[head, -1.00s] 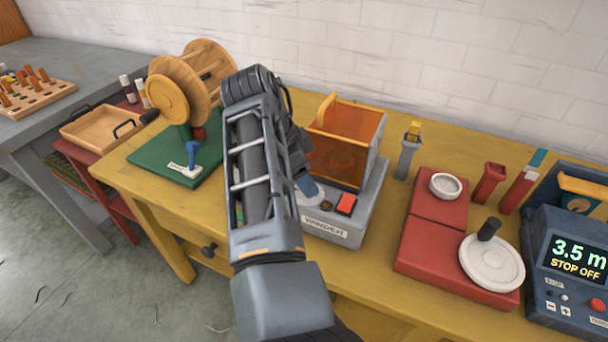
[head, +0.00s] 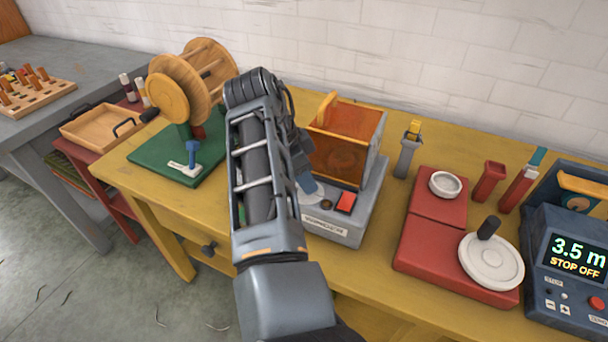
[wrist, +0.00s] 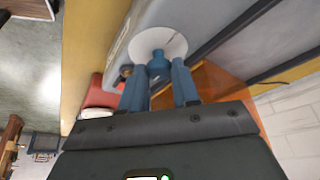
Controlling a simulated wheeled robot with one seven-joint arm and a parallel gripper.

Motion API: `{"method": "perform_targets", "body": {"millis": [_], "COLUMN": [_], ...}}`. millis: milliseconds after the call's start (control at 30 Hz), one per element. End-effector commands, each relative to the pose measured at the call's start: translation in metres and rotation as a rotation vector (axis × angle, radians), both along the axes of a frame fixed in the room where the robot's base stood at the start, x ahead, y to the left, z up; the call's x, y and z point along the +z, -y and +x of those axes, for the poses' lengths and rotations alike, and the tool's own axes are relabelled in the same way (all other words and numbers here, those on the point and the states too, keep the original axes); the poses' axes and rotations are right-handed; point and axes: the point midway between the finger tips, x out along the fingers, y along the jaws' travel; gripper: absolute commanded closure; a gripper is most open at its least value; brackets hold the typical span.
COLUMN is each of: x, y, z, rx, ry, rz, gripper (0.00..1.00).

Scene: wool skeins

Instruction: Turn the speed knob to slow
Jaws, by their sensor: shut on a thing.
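The speed knob (wrist: 158,59) is blue and stands on a round white dial (wrist: 174,38) on the grey winder (wrist: 140,17). In the wrist view my gripper (wrist: 160,73) has its two blue fingers on either side of the knob, shut on it. In the head view the winder (head: 369,212) stands mid-table, with a red button (head: 346,202) on its front. My gripper (head: 307,185) reaches its left side there, and my arm hides the knob and most of the dial. I cannot read the dial's markings or the knob's setting.
An orange see-through box (head: 345,150) rises from the winder close to my gripper. A green-based wooden reel (head: 185,90) stands left of my arm. A red scale-like device (head: 425,250) and a blue counter (head: 570,265) showing 3.5 m stand to the right on the yellow table (head: 285,108).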

Motion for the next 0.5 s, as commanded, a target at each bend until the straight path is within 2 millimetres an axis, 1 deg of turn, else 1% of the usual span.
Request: {"method": "perform_targets", "body": {"millis": [267, 500], "x": [0.0016, 0.0038], "y": [0.0007, 0.0017], "z": [-0.0005, -0.0017], "rx": [0.042, 0.185], "ry": [-0.001, 0.000], "rz": [-0.001, -0.002], "gripper": [1.00, 1.00]}}
